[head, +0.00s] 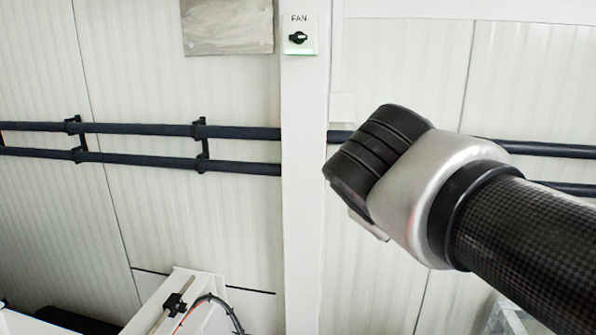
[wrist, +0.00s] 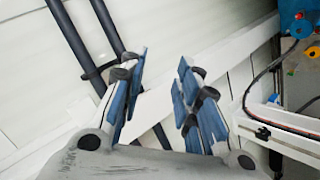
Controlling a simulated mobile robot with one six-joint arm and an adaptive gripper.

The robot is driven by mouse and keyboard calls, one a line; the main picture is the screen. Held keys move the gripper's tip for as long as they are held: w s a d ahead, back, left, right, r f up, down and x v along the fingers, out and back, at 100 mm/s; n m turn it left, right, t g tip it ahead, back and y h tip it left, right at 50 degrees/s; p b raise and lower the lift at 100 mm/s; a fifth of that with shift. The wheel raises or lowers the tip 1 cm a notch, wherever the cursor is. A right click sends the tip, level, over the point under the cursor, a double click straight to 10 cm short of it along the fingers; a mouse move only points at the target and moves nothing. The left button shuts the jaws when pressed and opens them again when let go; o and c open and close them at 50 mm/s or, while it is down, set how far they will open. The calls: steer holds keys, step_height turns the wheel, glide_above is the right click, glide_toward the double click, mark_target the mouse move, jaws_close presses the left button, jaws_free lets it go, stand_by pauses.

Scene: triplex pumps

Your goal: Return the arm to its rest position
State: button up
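My arm (head: 520,235) reaches in from the lower right of the head view, with a carbon-patterned link and a silver and black joint at its end. The joint is in front of the white wall, just right of the white post. My gripper (wrist: 162,72) shows in the wrist view, with two fingers that have blue pads. The fingers are apart and nothing is between them. The gripper itself does not show in the head view.
A white post (head: 303,190) carries a FAN switch (head: 298,38). Two dark pipes (head: 140,128) run along the wall and also cross the wrist view (wrist: 72,40). A white frame with a cable (head: 185,300) stands at the bottom. Blue equipment (wrist: 293,20) is at the wrist view's upper right.

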steer(key=s+f+m+g+y+b, duration=0.2)
steer(key=s+f+m+b, duration=0.1)
steer(key=s+f, duration=0.8)
steer(key=s+f+m+g+y+b, duration=0.2)
steer(key=s+f, duration=0.8)
steer(key=f, duration=0.8)
steer(key=m+g+b, duration=0.1)
steer(key=m+b, duration=0.1)
steer(key=m, duration=0.1)
steer(key=shift+s+g, duration=0.3)
steer(key=shift+s, duration=0.1)
steer(key=shift+s, duration=0.1)
